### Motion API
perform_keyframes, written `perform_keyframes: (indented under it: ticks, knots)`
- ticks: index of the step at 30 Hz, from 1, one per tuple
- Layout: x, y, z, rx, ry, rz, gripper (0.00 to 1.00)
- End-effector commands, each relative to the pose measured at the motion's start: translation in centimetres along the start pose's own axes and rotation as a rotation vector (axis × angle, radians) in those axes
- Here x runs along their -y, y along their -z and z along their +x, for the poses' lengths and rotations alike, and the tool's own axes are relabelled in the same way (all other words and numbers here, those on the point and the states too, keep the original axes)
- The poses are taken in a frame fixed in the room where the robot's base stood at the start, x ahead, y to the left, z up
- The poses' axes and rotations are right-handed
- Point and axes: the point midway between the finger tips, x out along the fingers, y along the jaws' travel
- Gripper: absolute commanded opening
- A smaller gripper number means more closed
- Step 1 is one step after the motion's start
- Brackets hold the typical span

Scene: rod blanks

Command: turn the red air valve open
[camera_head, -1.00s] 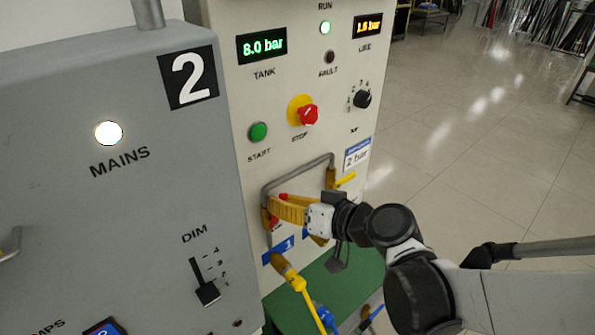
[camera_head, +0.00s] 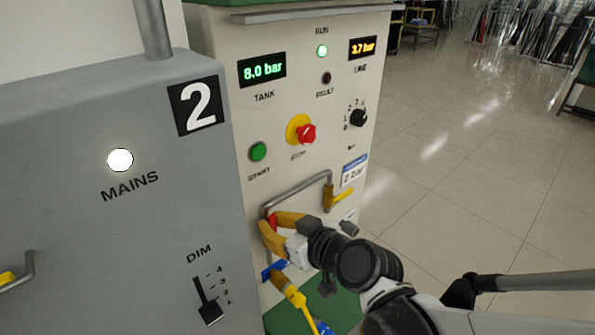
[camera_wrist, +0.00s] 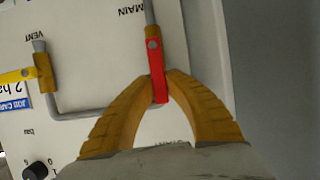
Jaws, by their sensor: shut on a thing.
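The red valve handle (camera_wrist: 156,70) shows in the wrist view under the upside-down MAIN label, nearly in line with the grey pipe above it. My gripper (camera_wrist: 160,88) has its two yellow fingers closed around the handle's free end. In the head view the gripper (camera_head: 272,230) is at the left end of the pipe on the cream panel, and only a little of the red handle (camera_head: 272,221) shows between the fingers.
A yellow VENT valve handle (camera_head: 341,194) is at the pipe's right end. A red stop button (camera_head: 307,134) and green start button (camera_head: 258,152) are above. A grey cabinet (camera_head: 90,230) stands close on the left. Tiled floor on the right is clear.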

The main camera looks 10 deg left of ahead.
Motion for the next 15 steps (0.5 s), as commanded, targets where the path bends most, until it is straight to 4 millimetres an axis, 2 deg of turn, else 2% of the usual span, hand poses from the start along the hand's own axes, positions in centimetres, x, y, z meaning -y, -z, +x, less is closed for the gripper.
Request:
perform_keyframes:
  ticks: [7, 8, 9, 10, 15]
  knots:
    - [0.08, -0.08, 0.01, 0.002, 0.002, -0.001, 0.0]
    - [0.08, -0.09, 0.01, 0.002, 0.002, -0.001, 0.2]
    - [0.07, -0.08, 0.01, 0.002, 0.002, -0.001, 0.32]
    - [0.07, -0.08, 0.01, 0.002, 0.002, -0.001, 0.38]
    - [0.05, -0.06, 0.0, 0.001, 0.002, 0.0, 0.38]
